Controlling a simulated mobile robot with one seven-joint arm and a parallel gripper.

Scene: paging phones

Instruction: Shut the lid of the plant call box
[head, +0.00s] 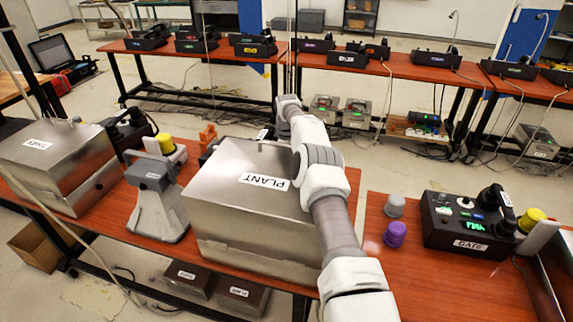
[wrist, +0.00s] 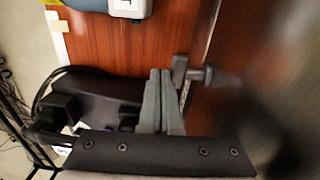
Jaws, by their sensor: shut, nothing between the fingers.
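The plant call box is a brushed-steel box with a white PLANT label (head: 265,180) on its broad upper face, on the near table left of my arm. A seam runs along its near side. I cannot tell whether the lid lies fully down or is ajar, because its far side is hidden. In the head view my arm reaches over the box's right side and my gripper is hidden. In the wrist view my gripper (wrist: 160,75) is shut and empty. A dark knob (wrist: 192,74) on the blurred dark surface at right is close beside the fingertips; contact is unclear.
A similar steel box (head: 60,165) and a grey stand-like device (head: 158,200) are to the left. The GATE phone (head: 470,222), a grey cap (head: 394,206) and a purple cap (head: 395,234) are to the right. A black corded phone (wrist: 85,105) lies left of my fingers.

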